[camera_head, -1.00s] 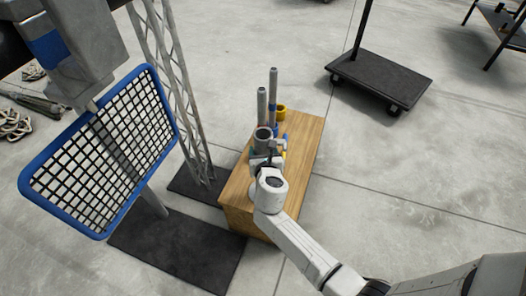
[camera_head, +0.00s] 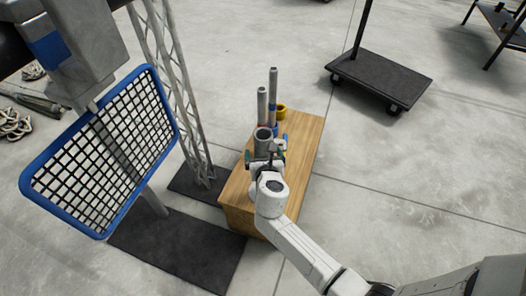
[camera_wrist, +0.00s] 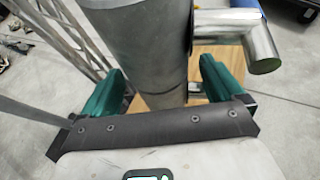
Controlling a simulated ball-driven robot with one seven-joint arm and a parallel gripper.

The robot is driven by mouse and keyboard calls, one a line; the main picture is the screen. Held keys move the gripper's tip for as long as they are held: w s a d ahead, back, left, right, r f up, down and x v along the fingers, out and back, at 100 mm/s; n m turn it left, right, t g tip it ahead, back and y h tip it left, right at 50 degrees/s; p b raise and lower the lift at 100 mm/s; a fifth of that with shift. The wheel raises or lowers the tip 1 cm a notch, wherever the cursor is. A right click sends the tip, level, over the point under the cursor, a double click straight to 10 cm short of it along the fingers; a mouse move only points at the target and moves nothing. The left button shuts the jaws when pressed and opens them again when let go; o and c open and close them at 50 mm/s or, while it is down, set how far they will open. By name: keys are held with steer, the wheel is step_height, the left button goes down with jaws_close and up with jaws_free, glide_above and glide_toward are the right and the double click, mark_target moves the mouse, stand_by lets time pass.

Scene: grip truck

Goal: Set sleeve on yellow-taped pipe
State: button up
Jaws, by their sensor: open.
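A wide grey cylinder with a side handle, apparently the sleeve (camera_head: 263,139), stands upright on the wooden block. In the wrist view the grey cylinder (camera_wrist: 150,50) fills the middle, with a shiny metal side branch (camera_wrist: 232,32) to the right. My gripper (camera_head: 266,158) is open, its green fingers on either side of the cylinder; the wrist view shows a gap at the right finger (camera_wrist: 162,88). Two thin grey pipes (camera_head: 262,104) (camera_head: 273,90) stand behind, the right one with a blue band.
A yellow ring-like object (camera_head: 281,111) and a blue object (camera_head: 285,138) are on the wooden block (camera_head: 305,145). A lattice post (camera_head: 185,100) and blue-framed mesh panel (camera_head: 105,150) stand left. A black wheeled cart (camera_head: 380,78) is at upper right. Floor right of the block is clear.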

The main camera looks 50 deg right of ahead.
steer(key=p+v, duration=0.2)
steer(key=v, duration=0.7)
steer(key=shift+s+a+r, duration=0.1)
steer(key=shift+s, duration=0.05)
steer(key=s+d+m+g+y, duration=0.2)
steer(key=s+m+g, duration=0.3)
steer(key=s+m, duration=0.8)
steer(key=s+a+m+g+y, duration=0.3)
steer(key=s+a+m+y, duration=0.35)
steer(key=a+m, duration=0.55)
step_height(320, 180, up, 13)
steer(key=d+m+p, duration=0.2)
steer(key=p, duration=1.1)
steer(key=shift+m+g+y, duration=0.3)
steer(key=shift+y, duration=0.05)
steer(key=shift+w, duration=0.1)
